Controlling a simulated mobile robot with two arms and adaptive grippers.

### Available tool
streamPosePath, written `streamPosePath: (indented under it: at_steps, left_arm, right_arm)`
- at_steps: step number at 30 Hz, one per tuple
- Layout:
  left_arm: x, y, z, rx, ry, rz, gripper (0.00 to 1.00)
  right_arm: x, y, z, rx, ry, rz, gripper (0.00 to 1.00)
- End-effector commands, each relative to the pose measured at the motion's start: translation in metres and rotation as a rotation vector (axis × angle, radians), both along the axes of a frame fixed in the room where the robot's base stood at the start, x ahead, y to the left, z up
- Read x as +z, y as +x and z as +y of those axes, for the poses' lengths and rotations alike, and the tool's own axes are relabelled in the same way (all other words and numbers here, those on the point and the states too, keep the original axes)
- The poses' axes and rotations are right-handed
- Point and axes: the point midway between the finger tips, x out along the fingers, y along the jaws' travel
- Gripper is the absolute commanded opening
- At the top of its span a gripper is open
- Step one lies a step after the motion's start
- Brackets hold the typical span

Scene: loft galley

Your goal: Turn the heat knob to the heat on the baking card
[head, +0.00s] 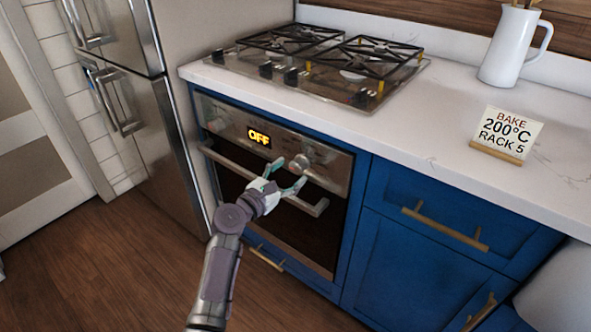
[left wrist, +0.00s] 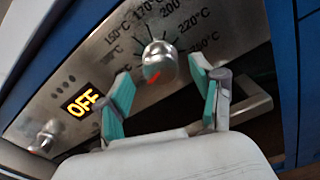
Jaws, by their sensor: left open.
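The heat knob (left wrist: 159,62) is a round silver knob with a red mark, on the oven's steel panel. Around it are printed heats, among them 150°C, 170°C, 200 and 220°C. The knob also shows in the head view (head: 299,163). The oven display (head: 259,136) reads OFF. The baking card (head: 507,136) stands on the counter and reads BAKE 200°C RACK 5. My left gripper (head: 290,174) is open just in front of the knob. In the left wrist view its teal fingertips (left wrist: 160,82) stand on either side below the knob, with nothing between them. My right gripper is not in view.
The oven door's handle bar (head: 235,163) runs just below the panel, close to my left gripper. A second knob (left wrist: 45,138) sits left of the display. A gas hob (head: 325,62) and a white jug (head: 512,45) stand on the counter. A fridge (head: 135,110) is at left.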

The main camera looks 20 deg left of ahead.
Motion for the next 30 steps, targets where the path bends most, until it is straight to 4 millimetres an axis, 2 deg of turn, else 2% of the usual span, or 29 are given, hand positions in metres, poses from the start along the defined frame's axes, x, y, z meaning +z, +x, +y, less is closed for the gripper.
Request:
streamPosePath:
  at_steps: [3, 6, 17, 28, 30]
  left_arm:
    - [-0.001, 0.016, -0.006, -0.001, 0.000, -0.001, 0.67]
    - [-0.001, 0.024, -0.009, -0.001, 0.001, 0.000, 0.67]
    - [0.000, 0.029, -0.011, -0.001, 0.002, 0.001, 0.67]
    - [0.000, 0.028, -0.010, -0.001, 0.002, 0.001, 0.07]
    - [0.000, 0.028, -0.010, -0.001, 0.003, 0.000, 0.07]
  right_arm:
    - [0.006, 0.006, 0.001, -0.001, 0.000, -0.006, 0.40]
    - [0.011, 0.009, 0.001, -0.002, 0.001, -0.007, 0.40]
    - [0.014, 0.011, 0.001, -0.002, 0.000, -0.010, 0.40]
    - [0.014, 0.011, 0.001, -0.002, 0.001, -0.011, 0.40]
    - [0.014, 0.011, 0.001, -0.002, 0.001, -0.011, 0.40]
